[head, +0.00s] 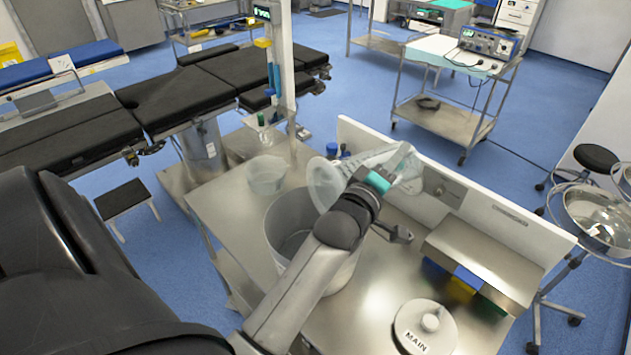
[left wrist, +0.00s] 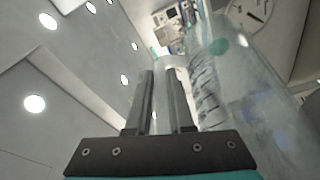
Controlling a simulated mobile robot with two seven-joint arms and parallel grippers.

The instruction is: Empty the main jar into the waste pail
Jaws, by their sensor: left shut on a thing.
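The main jar (head: 357,172) is clear with graduation marks. It lies tipped well over on its side, its open mouth to the left, above the right part of the grey waste pail (head: 283,222). My left gripper (head: 403,160) is shut on the jar near its right end. In the left wrist view the jar (left wrist: 250,100) fills the right side, beside the fingers (left wrist: 160,105). I cannot tell whether anything is left in the jar. The pail's visible inside looks bare grey; my arm hides part of it. The round lid marked MAIN (head: 425,328) lies on the steel counter.
A clear tub (head: 266,174) stands behind the pail. Blue-capped bottles (head: 338,152) stand behind the jar. A low panel (head: 500,220) edges the counter's back. The counter between pail and lid is bare.

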